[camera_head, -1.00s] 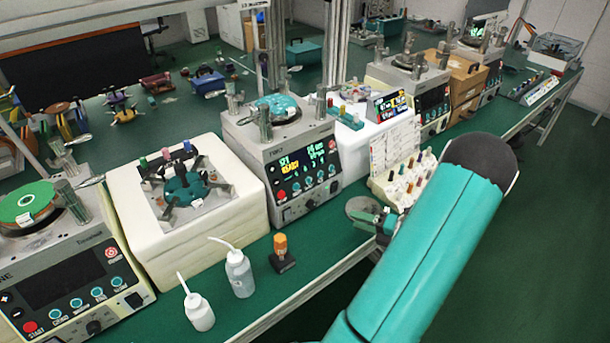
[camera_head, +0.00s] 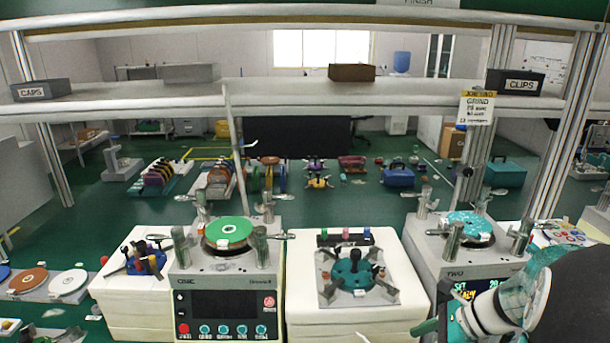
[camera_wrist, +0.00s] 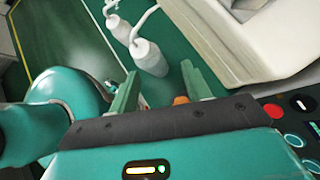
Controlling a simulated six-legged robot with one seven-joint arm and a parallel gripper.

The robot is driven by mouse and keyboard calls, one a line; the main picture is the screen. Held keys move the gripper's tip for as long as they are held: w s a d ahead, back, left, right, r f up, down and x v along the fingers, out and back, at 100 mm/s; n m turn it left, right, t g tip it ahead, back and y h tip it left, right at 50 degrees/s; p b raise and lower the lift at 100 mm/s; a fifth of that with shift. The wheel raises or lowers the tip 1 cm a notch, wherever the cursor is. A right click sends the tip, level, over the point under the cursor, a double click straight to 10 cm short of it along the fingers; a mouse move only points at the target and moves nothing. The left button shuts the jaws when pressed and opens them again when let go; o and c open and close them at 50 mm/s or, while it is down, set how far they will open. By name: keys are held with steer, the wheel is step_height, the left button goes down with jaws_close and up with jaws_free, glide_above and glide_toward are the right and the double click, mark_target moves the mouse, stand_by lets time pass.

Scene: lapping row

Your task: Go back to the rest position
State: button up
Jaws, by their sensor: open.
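My gripper (camera_wrist: 160,82) is open in the wrist view, its two green fingers apart. Two white bottles with spouts, a nearer one (camera_wrist: 150,57) and a farther one (camera_wrist: 118,28), stand on the green bench beyond the fingertips. A small orange part (camera_wrist: 181,100) shows between the fingers at the dark palm edge, mostly hidden; I cannot tell how far it is from them.
Machine ONE (camera_head: 228,278) with a green disc stands at centre left, a white block with a teal fixture (camera_head: 352,272) beside it. Machine TWO (camera_head: 462,262) is at right, partly behind my arm. A grey shelf (camera_head: 290,97) crosses above. A control panel (camera_wrist: 292,118) is close at right in the wrist view.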

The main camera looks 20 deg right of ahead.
steer(key=s+a+r+n+h, duration=0.3)
steer(key=a+r+n, duration=0.3)
steer(key=a+n, duration=0.4)
steer(key=s+a+r+n+t+h, duration=0.1)
steer(key=s+a+r+n+h, duration=0.2)
steer(key=a+r+n, duration=0.4)
steer(key=shift+a+n+h, duration=0.6)
steer(key=shift+a+n, duration=0.75)
steer(key=shift+n, duration=3.05)
steer(key=shift+s, duration=0.1)
